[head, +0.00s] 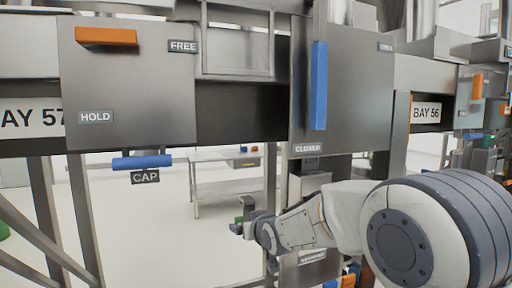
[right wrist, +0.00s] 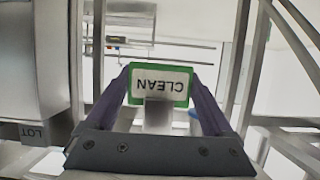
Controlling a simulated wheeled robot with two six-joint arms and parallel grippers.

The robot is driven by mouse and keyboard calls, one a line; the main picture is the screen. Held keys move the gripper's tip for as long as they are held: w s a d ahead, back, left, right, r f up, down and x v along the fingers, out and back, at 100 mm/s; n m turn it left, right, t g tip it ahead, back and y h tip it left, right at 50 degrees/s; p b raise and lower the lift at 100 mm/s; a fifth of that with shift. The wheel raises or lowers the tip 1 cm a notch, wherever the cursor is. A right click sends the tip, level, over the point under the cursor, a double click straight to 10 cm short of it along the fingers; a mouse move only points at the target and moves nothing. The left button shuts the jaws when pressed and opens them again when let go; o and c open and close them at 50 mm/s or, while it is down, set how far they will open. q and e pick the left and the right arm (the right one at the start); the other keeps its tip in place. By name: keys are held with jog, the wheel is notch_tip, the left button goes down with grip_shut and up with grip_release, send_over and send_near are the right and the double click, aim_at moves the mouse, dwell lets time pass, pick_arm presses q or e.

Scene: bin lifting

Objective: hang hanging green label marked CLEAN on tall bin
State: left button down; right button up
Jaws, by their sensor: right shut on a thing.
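My right gripper (right wrist: 160,90) is shut on the green label (right wrist: 134,84), whose white face reads CLEAN upside down in the right wrist view. The label sits between the two purple fingers. In the head view my right arm reaches in from the right, and the gripper (head: 245,228) is small and partly hidden, with a bit of green near it. My left gripper is in neither view. I cannot pick out the tall bin for certain in either view.
A grey steel frame carries a panel with an orange handle (head: 106,36) and a HOLD tag, and a panel with a blue handle (head: 319,86) and a CLOSED tag. A blue bar (head: 142,162) hangs above a CAP tag. A table (head: 225,158) stands behind.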

jog(key=s+a+r+p, duration=0.1)
jog(key=s+r, duration=0.2)
jog(key=r, duration=0.7)
jog(key=s+a+r+p, duration=0.1)
jog(key=s+r, duration=0.3)
jog(key=r, duration=0.5)
jog(key=s+d+r+p, duration=0.2)
jog(key=s+d+r, duration=0.1)
jog(key=s+r, duration=1.1)
jog(key=w+a+p, duration=0.2)
jog(key=w, duration=0.8)
jog(key=shift+w+a, duration=0.3)
jog(key=o, duration=1.2)
